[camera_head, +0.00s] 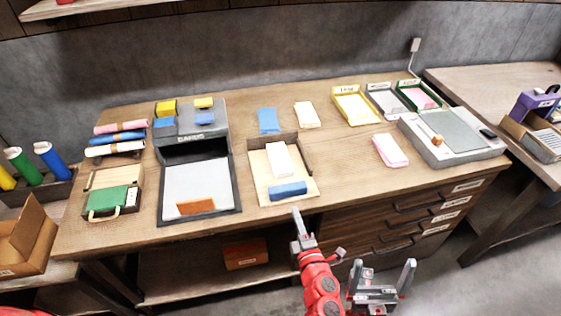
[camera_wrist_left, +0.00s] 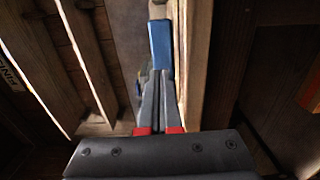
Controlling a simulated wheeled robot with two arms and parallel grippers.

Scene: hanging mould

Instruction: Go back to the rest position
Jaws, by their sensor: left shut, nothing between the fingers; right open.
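My left gripper (camera_head: 297,212) is shut and empty at the front edge of the wooden table (camera_head: 345,185), on its red arm. Its closed fingers also show in the left wrist view (camera_wrist_left: 161,75), in line with a blue block; I cannot tell there whether they touch it. In the head view the blue block (camera_head: 288,189) lies at the front of a shallow wooden tray (camera_head: 258,175), just beyond the fingertips. My right gripper (camera_head: 384,272) is open and empty, in front of the drawers and right of the left gripper.
Drawers (camera_head: 400,222) are under the tabletop. Coloured paper trays (camera_head: 355,105) stand at the back. Floor is free at lower right.

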